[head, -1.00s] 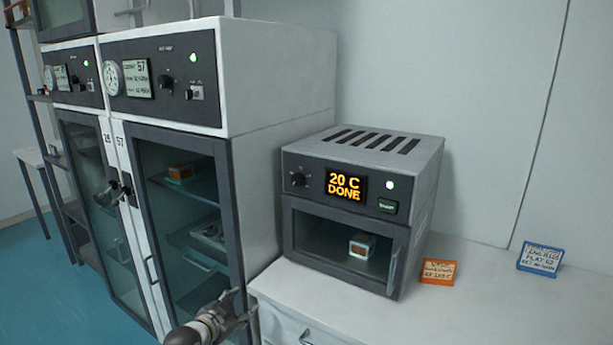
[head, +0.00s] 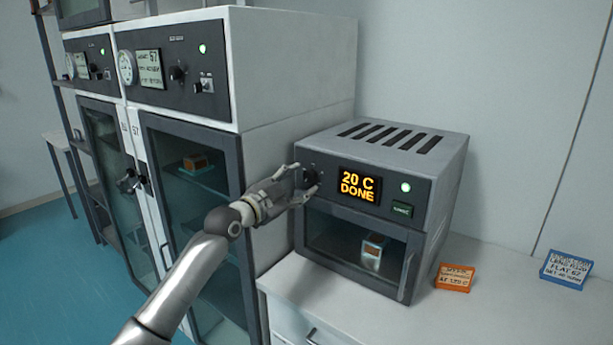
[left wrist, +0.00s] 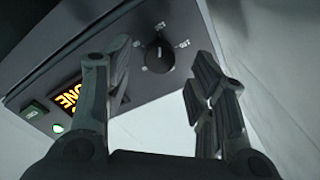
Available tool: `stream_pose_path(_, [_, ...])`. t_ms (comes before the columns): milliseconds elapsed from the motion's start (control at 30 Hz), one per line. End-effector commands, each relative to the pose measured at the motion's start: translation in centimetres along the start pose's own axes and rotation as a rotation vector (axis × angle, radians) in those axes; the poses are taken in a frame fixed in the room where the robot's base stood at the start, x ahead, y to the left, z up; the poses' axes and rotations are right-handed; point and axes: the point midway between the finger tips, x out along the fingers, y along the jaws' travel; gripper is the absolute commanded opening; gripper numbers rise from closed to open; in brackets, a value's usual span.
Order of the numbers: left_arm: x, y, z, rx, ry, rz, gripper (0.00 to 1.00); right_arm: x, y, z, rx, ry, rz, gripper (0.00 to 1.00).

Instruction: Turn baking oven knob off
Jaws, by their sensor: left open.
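The baking oven (head: 372,238) is a small grey box on the counter. Its dark panel has an orange display (head: 358,187) reading "20 C DONE", a lit green lamp and a green button (head: 402,209). Its black knob (head: 310,175) is at the panel's left, partly covered by my left gripper (head: 311,180) in the head view. In the left wrist view the knob (left wrist: 159,54) shows with a white pointer mark and printed labels around it. My open left gripper (left wrist: 160,85) has its fingers to either side of the knob, seemingly apart from it. My right gripper is not in view.
Tall glass-door cabinets (head: 190,190) with white upper units stand close on the left.

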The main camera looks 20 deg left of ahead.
Motion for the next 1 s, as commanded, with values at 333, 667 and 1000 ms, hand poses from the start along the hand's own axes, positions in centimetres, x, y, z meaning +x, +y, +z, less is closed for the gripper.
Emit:
stream_pose_path(333, [3.5, 0.0, -0.1, 0.0, 0.0, 0.0, 0.51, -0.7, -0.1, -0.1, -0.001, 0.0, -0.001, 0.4])
stream_pose_path(667, [3.8, 0.1, 0.0, 0.001, 0.0, 0.0, 0.51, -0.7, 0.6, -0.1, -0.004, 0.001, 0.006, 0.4])
stream_pose_path(1000, [3.8, 0.1, 0.0, 0.001, -0.001, 0.0, 0.14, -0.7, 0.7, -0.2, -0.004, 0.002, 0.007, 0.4])
